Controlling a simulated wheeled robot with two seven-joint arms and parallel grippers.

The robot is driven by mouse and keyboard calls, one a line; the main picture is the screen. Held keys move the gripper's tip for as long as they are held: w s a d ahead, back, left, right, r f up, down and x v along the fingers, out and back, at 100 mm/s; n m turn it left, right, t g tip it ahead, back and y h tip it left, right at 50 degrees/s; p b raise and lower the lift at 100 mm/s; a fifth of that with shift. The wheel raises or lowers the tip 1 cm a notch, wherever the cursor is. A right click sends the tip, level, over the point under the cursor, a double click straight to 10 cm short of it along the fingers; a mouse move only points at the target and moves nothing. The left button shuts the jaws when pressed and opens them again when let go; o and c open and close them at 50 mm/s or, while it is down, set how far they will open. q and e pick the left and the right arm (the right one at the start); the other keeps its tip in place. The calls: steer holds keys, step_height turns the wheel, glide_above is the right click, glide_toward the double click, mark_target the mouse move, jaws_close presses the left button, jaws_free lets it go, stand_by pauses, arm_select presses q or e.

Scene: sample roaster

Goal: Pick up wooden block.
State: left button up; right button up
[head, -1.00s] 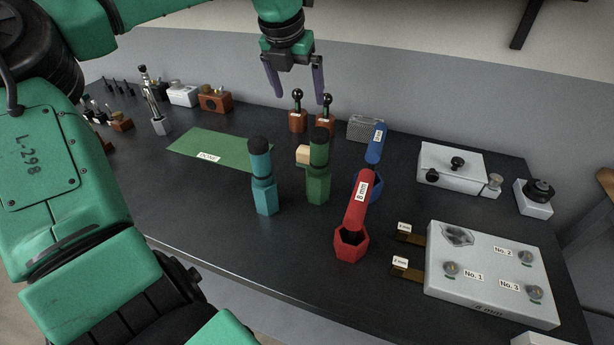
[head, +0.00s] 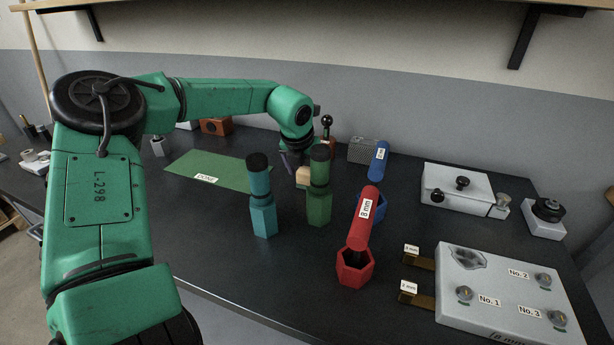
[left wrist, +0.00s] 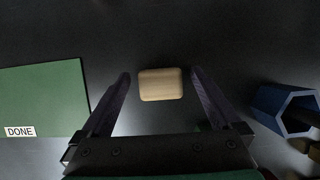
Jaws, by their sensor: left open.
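The small pale wooden block (left wrist: 160,84) lies on the dark bench top, between the fingertips of my left gripper in the left wrist view. In the head view the block (head: 303,175) is partly hidden behind the green hex-handled tool (head: 319,190). My left gripper (left wrist: 160,74) is open, with one finger on each side of the block and a gap to each. In the head view the gripper (head: 302,160) is over the block, largely hidden by the arm and tool. My right gripper is not in view.
A teal tool (head: 261,197) stands in front, left of the green one. A red tool (head: 360,235) and a blue tool (head: 378,160) are to the right. The green DONE mat (head: 215,170) lies left, mostly bare. A grey numbered box (head: 480,325) stands front right.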

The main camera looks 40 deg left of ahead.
mark_target(307, 170)
arm_select(q)
steer(key=c, duration=1.5)
steer(key=shift+o, duration=0.2)
steer(key=shift+r, duration=0.1)
step_height(307, 170, up, 10)
steer(key=shift+f, duration=0.1)
